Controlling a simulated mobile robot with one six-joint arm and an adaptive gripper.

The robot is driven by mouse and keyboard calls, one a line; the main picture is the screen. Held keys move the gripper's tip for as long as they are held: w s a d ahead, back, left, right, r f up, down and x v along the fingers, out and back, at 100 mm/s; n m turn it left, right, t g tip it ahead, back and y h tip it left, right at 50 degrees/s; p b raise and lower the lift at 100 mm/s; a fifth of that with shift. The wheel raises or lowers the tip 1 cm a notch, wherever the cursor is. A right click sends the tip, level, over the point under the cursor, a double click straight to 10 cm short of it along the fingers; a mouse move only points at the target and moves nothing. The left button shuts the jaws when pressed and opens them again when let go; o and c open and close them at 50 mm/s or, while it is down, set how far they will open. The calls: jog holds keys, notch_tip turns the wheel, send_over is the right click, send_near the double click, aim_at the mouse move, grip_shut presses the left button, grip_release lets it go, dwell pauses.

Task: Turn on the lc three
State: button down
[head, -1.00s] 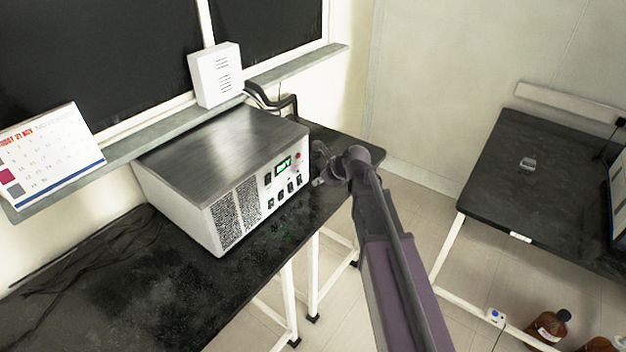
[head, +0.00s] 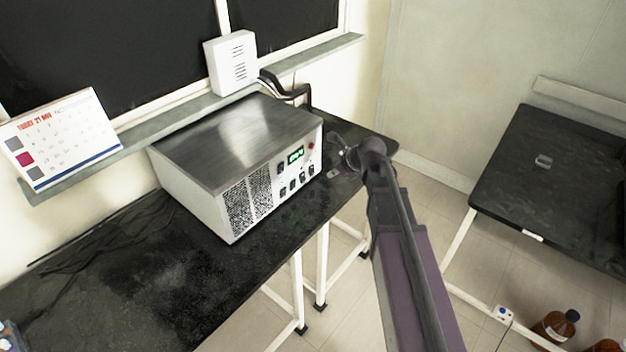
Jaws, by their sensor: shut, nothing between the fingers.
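A boxy instrument (head: 228,143) with a brushed metal top and white sides stands on the black bench. No name on it can be read, so I cannot confirm that it is the lc three. Its front panel has a lit green display (head: 296,155), a small red button or light (head: 311,145), a dark switch (head: 281,168), several dark controls below and two speckled vent grilles. My gripper (head: 334,162) is small in view, just right of the front panel. It is shut and empty. I cannot tell whether it touches the instrument.
A calendar (head: 62,140) and a white louvred box (head: 230,62) stand on the ledge (head: 140,134) behind. Dark cables lie on the bench (head: 215,285) at left. A second black table (head: 555,205) is at right, with brown bottles (head: 556,325) below.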

aim_at(303, 177)
jog(key=shift+d+f, duration=0.1)
jog(key=shift+f, duration=0.25)
jog(key=shift+s, duration=0.1)
jog(key=b+x, duration=0.8)
jog(key=x, duration=0.2)
jog(key=shift+f, duration=0.25)
jog(key=shift+w+a, duration=1.3)
jog(key=shift+a, duration=0.2)
jog(key=shift+a+b, duration=0.1)
jog(key=shift+b, duration=0.25)
